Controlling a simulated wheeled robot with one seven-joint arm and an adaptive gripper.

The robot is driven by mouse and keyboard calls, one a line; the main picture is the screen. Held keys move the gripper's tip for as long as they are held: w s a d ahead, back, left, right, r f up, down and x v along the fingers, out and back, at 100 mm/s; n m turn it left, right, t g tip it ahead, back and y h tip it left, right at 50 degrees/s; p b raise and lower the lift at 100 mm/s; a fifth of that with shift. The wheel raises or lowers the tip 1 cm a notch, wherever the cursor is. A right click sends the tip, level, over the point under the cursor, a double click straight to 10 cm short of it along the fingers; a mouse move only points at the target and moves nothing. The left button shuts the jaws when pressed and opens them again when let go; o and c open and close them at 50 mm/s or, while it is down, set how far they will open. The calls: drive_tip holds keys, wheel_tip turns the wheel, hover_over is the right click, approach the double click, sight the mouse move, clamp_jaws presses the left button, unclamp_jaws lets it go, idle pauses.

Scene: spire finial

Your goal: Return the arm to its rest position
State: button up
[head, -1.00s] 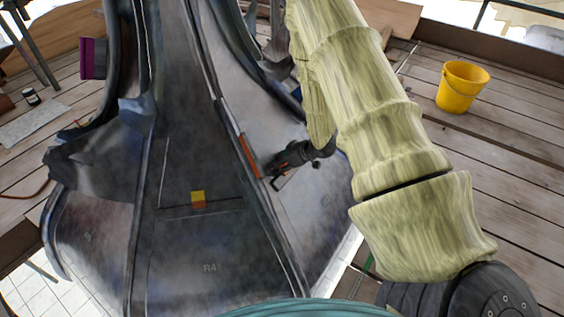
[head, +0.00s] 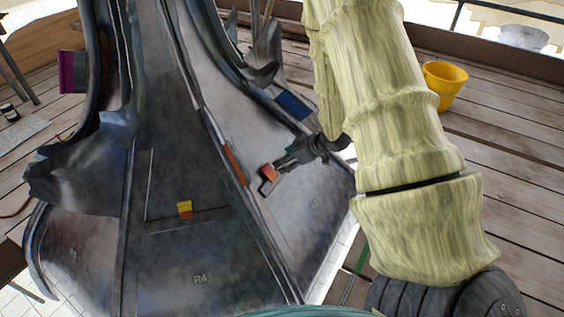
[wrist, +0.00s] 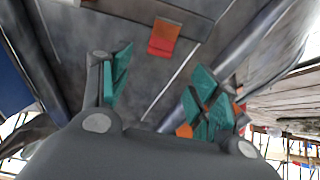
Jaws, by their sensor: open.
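My gripper (head: 267,184) is over the dark grey metal spire panel (head: 285,210), right of the ridge with the long orange strip (head: 235,164). In the wrist view my gripper (wrist: 160,92) has its teal-padded fingers spread apart, with nothing between them. A red and orange tag (wrist: 165,38) lies on the metal ahead of the fingers. My arm, in a pale yellow-green ribbed sleeve, runs down the right side of the head view and hides part of the deck.
A yellow and orange tag (head: 184,209) sits on the panel marked R4. A blue patch (head: 293,105) shows on the spire, close to my arm. A yellow bucket (head: 444,84) stands on the wooden deck (head: 500,150) at right. A purple piece (head: 72,72) is at far left.

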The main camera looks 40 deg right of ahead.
drive_tip(key=shift+s+r, duration=0.15)
idle(0.5)
drive_tip(key=s+a+f+m+g, duration=0.1)
drive_tip(key=s+a+f, duration=0.3)
drive_tip(key=f, duration=0.1)
drive_tip(key=s+a+f+m+g+h, duration=0.1)
drive_tip(key=s+a+f, duration=0.3)
drive_tip(key=a+f, duration=0.1)
drive_tip(key=s+a+f+m+g, duration=0.1)
drive_tip(key=s+a+f, duration=0.4)
drive_tip(key=shift+a+f+g+h, duration=0.2)
drive_tip(key=shift+a+g+h, duration=0.1)
drive_tip(key=shift+h, duration=0.1)
drive_tip(key=s+a+f+m+g, duration=0.1)
drive_tip(key=s+a+f+g, duration=0.15)
drive_tip(key=s, duration=0.35)
drive_tip(key=s+a+f+g+h, duration=0.1)
drive_tip(key=s+a, duration=0.3)
drive_tip(key=s, duration=0.3)
drive_tip(key=s+a+f+m+g, duration=0.1)
drive_tip(key=s+a+f, duration=0.15)
drive_tip(key=s, duration=0.35)
wheel_tip(320, 180, up, 34)
drive_tip(key=p, duration=3.3)
drive_tip(key=shift+f, duration=0.15)
